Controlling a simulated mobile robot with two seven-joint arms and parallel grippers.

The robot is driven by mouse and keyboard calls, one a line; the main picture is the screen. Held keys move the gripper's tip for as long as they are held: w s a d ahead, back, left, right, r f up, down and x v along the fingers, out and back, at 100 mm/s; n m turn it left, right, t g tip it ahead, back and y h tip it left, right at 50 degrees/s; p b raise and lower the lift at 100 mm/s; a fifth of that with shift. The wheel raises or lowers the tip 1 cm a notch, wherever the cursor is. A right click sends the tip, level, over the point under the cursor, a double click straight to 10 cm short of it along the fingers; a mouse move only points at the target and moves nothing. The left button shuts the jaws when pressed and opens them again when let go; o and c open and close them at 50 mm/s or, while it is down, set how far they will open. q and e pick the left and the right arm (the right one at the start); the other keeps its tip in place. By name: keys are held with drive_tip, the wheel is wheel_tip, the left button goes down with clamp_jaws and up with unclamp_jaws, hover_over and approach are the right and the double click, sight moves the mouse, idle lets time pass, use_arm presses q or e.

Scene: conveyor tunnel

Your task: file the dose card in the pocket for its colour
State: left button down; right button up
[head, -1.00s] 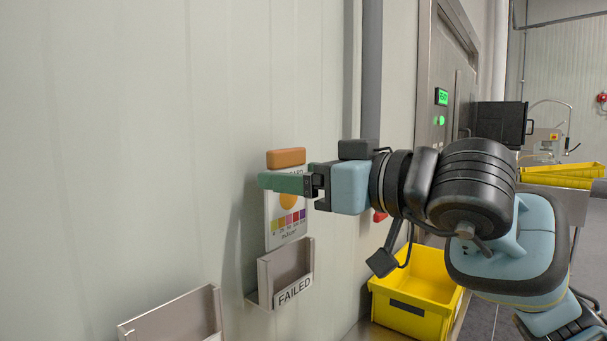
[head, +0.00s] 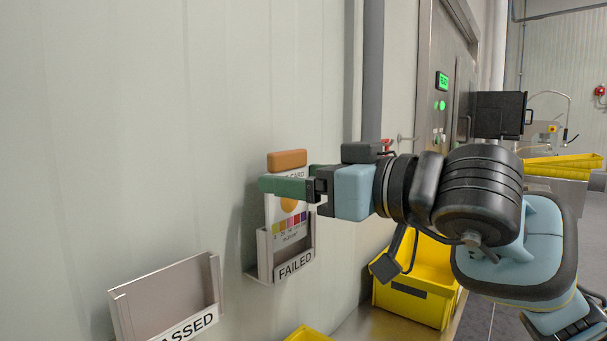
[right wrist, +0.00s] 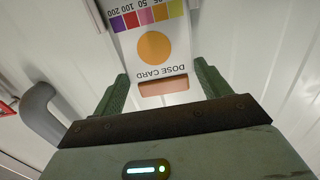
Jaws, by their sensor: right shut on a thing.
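The white dose card (head: 273,212) has an orange tab on top, an orange dot and a colour scale. My right gripper (head: 286,187) is shut on its upper part, below the tab, and holds it upright by the wall. In the right wrist view the card (right wrist: 150,45) shows between the two green fingers (right wrist: 160,88). The card's lower end is at the FAILED pocket (head: 295,266) and looks to be behind its front lip; how deep is hidden. The PASSED pocket (head: 165,290) is lower left, and its visible inside is empty. My left gripper is out of view.
A yellow bin (head: 415,305) stands below my right arm, and another yellow edge (head: 308,334) shows at the bottom. A grey vertical pipe (head: 372,70) and a steel door frame (head: 432,60) are right of the pockets. The wall above the pockets is clear.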

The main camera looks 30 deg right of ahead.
sight(290, 202)
drive_tip(key=shift+f+b, duration=1.35)
drive_tip(key=shift+f, duration=0.45)
drive_tip(key=shift+r, duration=0.1)
drive_tip(key=o, duration=1.4)
drive_tip(key=shift+o, duration=0.2)
